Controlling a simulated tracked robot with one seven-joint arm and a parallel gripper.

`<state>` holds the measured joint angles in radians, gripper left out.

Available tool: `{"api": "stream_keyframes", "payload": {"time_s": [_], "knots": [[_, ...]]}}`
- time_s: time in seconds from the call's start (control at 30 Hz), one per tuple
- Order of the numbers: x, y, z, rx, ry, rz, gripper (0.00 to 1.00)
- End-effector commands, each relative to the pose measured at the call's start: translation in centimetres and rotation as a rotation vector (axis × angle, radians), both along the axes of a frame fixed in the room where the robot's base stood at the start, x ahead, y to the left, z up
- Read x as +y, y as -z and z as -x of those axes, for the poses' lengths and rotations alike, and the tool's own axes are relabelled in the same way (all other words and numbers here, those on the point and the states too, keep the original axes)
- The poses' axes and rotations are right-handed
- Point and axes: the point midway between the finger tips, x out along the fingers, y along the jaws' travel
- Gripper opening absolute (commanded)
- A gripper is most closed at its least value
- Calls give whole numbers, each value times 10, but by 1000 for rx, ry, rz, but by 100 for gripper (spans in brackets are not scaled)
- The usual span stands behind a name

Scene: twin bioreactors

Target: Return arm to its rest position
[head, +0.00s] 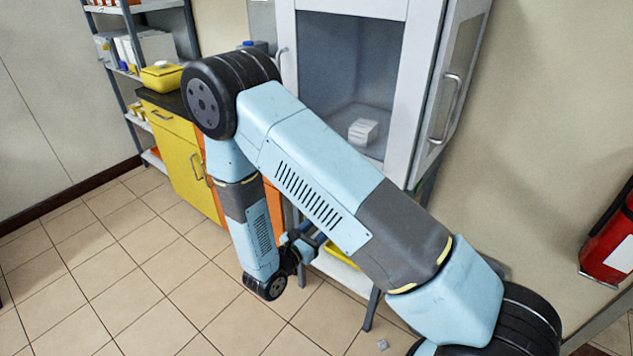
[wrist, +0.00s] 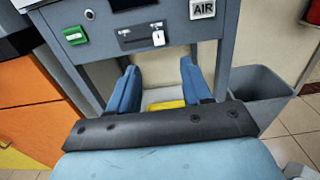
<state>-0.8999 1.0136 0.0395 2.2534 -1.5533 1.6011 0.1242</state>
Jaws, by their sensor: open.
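My arm spans the head view, raised from the lower right, bent at the elbow, with its forearm hanging down at the centre left. My gripper is at the lower end, mostly hidden behind the wrist in the head view. In the wrist view my gripper (wrist: 163,88) shows two blue fingers spread apart with nothing between them. It points toward the grey front panel (wrist: 145,38) of a cabinet stand, below which a yellow item lies on a low shelf (wrist: 167,104).
A glass-fronted cabinet (head: 424,75) stands behind my arm with a white block (head: 363,131) inside. Yellow drawers (head: 178,150) and a shelf rack are at left. A grey bin (wrist: 262,92) stands right of the stand. A fire extinguisher (head: 608,245) hangs at right. Tiled floor at left is clear.

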Motion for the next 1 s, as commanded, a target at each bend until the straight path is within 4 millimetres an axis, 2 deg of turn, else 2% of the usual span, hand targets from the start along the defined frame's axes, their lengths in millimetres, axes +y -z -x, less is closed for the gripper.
{"api": "stream_keyframes", "payload": {"time_s": [0.17,0.27,0.6,1.0], "knots": [[-3,-5,-2,-4,18,-10,49],[-12,-19,-5,-16,68,-38,49],[-65,-88,-11,-69,343,-208,49],[-125,-157,5,-137,656,-449,49]]}}
